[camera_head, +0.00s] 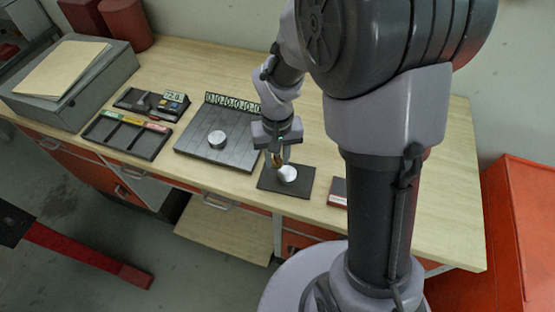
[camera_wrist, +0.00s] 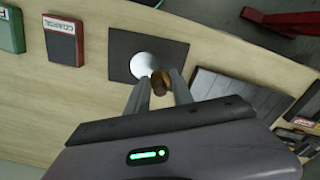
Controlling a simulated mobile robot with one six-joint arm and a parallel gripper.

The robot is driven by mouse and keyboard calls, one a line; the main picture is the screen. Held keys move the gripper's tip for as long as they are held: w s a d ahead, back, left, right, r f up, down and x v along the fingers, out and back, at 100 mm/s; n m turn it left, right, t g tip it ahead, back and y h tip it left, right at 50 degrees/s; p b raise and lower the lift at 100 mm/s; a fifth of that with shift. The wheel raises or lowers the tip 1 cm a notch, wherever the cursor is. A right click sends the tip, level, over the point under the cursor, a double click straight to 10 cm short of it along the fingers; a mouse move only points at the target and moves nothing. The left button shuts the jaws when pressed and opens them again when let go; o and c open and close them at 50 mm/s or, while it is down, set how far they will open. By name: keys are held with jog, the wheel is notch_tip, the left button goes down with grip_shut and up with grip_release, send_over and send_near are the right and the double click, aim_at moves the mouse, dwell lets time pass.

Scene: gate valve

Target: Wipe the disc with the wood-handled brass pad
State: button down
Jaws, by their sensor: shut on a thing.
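A pale round disc (camera_head: 288,173) lies on a dark square mat (camera_head: 268,184) near the table's front edge. The disc also shows in the wrist view (camera_wrist: 144,63), on the same mat (camera_wrist: 177,50). My gripper (camera_head: 279,157) points down over the mat and is shut on the wood-handled pad (camera_head: 276,161). In the wrist view the brown round handle (camera_wrist: 160,83) sits between the fingertips, overlapping the disc's edge. The pad's underside is hidden, so I cannot tell whether it touches the disc.
A dark grooved plate (camera_head: 190,148) with a silver round piece (camera_head: 217,139) lies left of the mat. A divided tray (camera_head: 123,136) is farther left. A red block marked COARSE (camera_wrist: 63,42) and a green block (camera_wrist: 10,30) lie on the mat's other side.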

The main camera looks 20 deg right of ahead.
notch_tip(320, 180, up, 3)
jog(key=shift+w+a+f+p, duration=0.1)
jog(key=shift+w+f+p, duration=0.05)
jog(key=shift+p, duration=0.8)
jog(key=shift+r+p, duration=0.95)
jog(key=shift+r, duration=0.3)
